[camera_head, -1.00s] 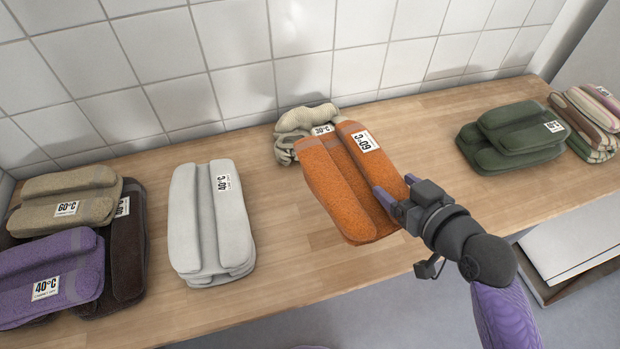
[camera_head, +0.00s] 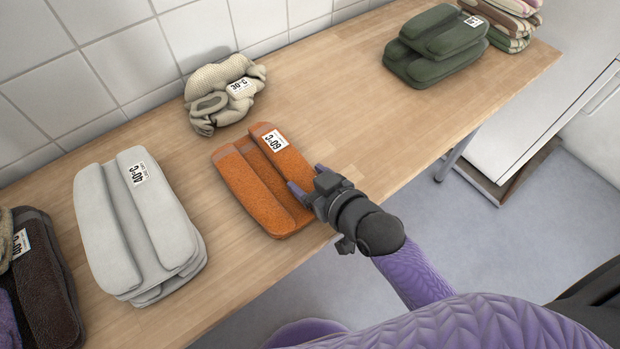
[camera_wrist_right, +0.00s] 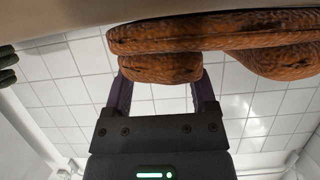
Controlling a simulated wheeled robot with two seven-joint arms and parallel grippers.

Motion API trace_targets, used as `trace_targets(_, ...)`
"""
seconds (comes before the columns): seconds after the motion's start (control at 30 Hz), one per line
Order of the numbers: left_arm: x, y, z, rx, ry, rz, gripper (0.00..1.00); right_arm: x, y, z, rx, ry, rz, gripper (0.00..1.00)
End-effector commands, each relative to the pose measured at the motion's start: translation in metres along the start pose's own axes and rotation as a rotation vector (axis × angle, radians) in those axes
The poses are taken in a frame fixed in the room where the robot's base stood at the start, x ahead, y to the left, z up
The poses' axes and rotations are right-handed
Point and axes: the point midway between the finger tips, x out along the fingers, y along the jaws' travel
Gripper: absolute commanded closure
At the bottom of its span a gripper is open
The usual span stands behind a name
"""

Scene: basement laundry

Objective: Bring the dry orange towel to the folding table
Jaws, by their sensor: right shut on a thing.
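The orange towel (camera_head: 250,185), folded with a 60°C label, is flat on or just above the wooden table (camera_head: 330,100) near its front edge; I cannot tell whether it bears on the wood. My right gripper (camera_head: 302,194) is shut on the towel's right edge. In the right wrist view, the towel's orange fold (camera_wrist_right: 160,67) sits between the two purple fingers, and the tan table surface (camera_wrist_right: 60,15) shows close against the towel. My left gripper is not in view.
A crumpled beige cloth (camera_head: 215,100) labelled 30°C lies behind the towel. A white folded stack (camera_head: 130,225) is at left, dark brown towels (camera_head: 42,280) further left. Green towels (camera_head: 435,45) and a striped stack (camera_head: 510,15) are at the far right. Bare wood lies between.

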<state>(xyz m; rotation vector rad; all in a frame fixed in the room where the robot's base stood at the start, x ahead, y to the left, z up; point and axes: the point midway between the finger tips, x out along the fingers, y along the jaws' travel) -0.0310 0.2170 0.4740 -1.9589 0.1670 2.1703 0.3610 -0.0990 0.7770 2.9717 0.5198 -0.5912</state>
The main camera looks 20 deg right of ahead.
Motion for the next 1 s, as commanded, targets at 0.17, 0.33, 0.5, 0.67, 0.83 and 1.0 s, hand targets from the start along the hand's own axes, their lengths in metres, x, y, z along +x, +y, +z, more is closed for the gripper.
trace_targets(0.17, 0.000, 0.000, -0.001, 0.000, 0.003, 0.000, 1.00, 0.000, 0.000, 0.001, 0.000, 0.000, 0.000, 0.08)
trace_targets(0.33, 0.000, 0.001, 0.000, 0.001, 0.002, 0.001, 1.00, 0.000, 0.000, 0.001, -0.001, 0.000, 0.000, 0.00)
trace_targets(0.5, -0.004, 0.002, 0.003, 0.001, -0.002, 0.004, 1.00, -0.005, 0.000, -0.002, -0.001, -0.001, 0.001, 0.00)
trace_targets(0.67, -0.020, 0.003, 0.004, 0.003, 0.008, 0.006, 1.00, -0.038, 0.000, -0.005, -0.002, -0.002, 0.000, 0.00)
trace_targets(0.83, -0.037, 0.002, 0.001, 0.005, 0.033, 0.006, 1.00, -0.083, 0.000, -0.004, -0.001, -0.003, 0.000, 0.00)
trace_targets(1.0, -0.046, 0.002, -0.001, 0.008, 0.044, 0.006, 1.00, -0.113, 0.000, -0.003, 0.000, -0.002, 0.000, 0.00)
